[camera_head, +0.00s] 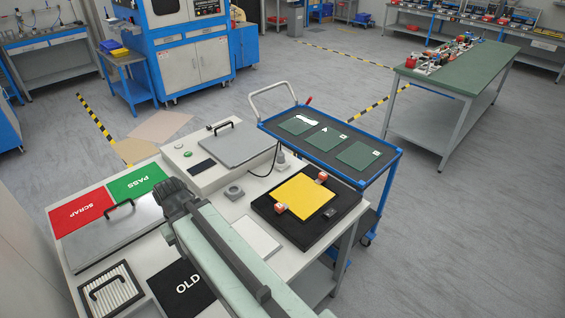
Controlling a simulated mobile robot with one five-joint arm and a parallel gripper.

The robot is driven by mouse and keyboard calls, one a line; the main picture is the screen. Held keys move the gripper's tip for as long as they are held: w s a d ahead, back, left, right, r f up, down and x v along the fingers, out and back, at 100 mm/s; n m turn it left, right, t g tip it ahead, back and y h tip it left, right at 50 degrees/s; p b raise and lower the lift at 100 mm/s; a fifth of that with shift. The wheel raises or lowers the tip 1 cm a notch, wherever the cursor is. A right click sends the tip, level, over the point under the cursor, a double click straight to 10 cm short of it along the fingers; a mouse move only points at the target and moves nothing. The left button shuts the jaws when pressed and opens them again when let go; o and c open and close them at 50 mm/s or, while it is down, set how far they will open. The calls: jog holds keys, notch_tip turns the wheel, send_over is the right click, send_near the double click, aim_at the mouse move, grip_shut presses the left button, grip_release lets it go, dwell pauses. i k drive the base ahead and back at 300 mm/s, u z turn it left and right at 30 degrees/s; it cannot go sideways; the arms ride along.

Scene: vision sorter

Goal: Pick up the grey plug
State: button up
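A small grey plug (281,159) stands on the white workbench, beside the right end of the long raised box, with a black cable running from near it. A grey block with a round hole (234,191) sits on the bench to its lower left. My gripper (173,187) is at the far end of my pale green arm, over the left middle of the bench, well to the left of the plug and apart from it. The fingers are seen from behind and above, so whether they are open or shut cannot be made out.
A black fixture (262,208) holding a yellow plate with red-and-white clamps lies right of my arm. A grey lidded box (236,144) stands behind. Red SCRAP (80,210) and green PASS (139,182) areas lie left. A blue cart (387,168) with green boards stands at the right.

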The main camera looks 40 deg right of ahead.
aim_at(281, 159)
jog(key=k, duration=0.9)
jog(key=u, duration=3.1)
jog(key=k, duration=1.8)
jog(key=z, duration=1.35)
jog(key=i, duration=1)
